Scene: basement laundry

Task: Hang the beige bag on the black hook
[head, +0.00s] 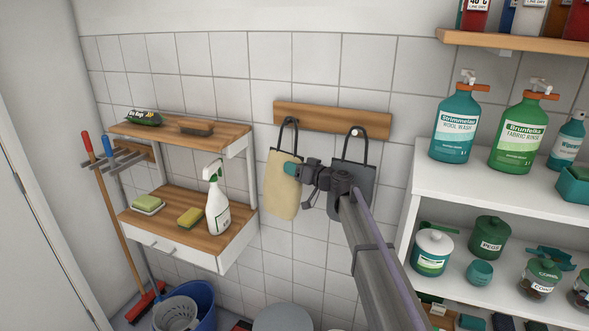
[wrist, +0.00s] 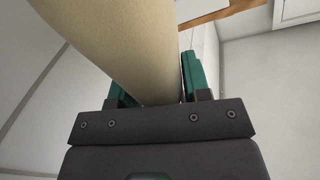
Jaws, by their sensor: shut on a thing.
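The beige bag (head: 281,198) is upright in front of the tiled wall, below the left part of the wooden rail. My gripper (head: 291,169) is shut on its upper right side, with teal fingertips. In the wrist view the bag (wrist: 120,45) fills the space between the teal fingers (wrist: 150,85). The bag's dark handle loop (head: 290,124) reaches up over the rail's lower edge at the left. I cannot make out the black hook apart from this dark handle, nor tell whether the loop is around it.
The wooden rail (head: 330,117) is fixed to the wall. A dark grey bag (head: 358,178) hangs from a pale hook (head: 355,132) on its right, close behind my arm. A wooden shelf unit with a spray bottle (head: 217,205) stands left; white shelves (head: 436,185) with bottles stand right.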

